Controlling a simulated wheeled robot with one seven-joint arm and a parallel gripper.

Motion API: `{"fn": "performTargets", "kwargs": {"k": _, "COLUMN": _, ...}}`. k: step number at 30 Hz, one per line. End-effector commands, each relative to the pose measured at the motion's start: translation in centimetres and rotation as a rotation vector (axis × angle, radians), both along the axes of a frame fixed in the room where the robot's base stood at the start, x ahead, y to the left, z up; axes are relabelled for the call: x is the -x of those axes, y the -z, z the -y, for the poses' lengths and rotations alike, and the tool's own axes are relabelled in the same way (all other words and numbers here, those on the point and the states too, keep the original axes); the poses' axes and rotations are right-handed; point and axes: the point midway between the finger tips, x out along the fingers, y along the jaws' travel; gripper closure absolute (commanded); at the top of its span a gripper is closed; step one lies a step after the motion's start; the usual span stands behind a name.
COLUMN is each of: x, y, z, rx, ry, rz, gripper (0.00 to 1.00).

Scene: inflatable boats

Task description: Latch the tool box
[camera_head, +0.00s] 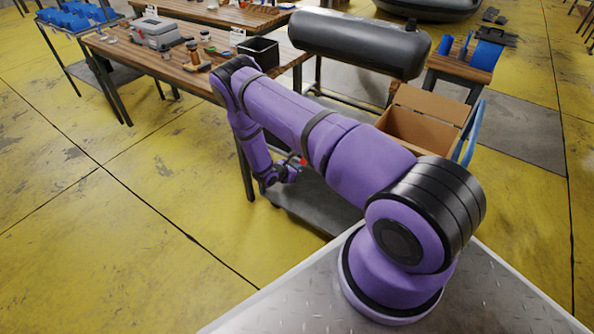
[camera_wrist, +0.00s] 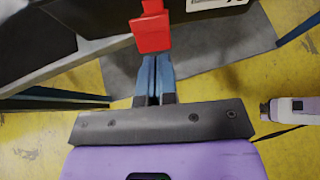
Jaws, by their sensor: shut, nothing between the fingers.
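The grey tool box (camera_head: 155,32) stands on the wooden-topped table at the upper left of the head view. It is small there, and I cannot tell how its latches stand. My gripper (camera_head: 293,172) hangs low beside the table, well apart from that box. In the wrist view its two bluish fingers (camera_wrist: 155,78) are together, with nothing seen between them. A red part (camera_wrist: 151,32) lies just beyond the fingertips in that view. I cannot tell whether it touches them or what it belongs to.
The wooden table (camera_head: 187,72) also bears a black bin (camera_head: 258,53) and small items. A dark cylinder (camera_head: 358,42) lies to its right. An open cardboard box (camera_head: 412,127) stands behind my arm. The yellow floor (camera_head: 110,235) at left is clear.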

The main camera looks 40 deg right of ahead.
Motion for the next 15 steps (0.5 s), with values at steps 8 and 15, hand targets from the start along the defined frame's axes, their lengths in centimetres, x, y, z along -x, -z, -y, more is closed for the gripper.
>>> {"fn": "performTargets", "kwargs": {"k": 8, "x": 0.0, "y": -1.0, "z": 0.0, "rx": 0.000, "ry": -0.001, "rz": 0.000, "gripper": 1.00}}
{"fn": "performTargets", "kwargs": {"k": 15, "x": 0.0, "y": -1.8, "z": 0.1, "rx": 0.000, "ry": 0.000, "rz": 0.000, "gripper": 1.00}}
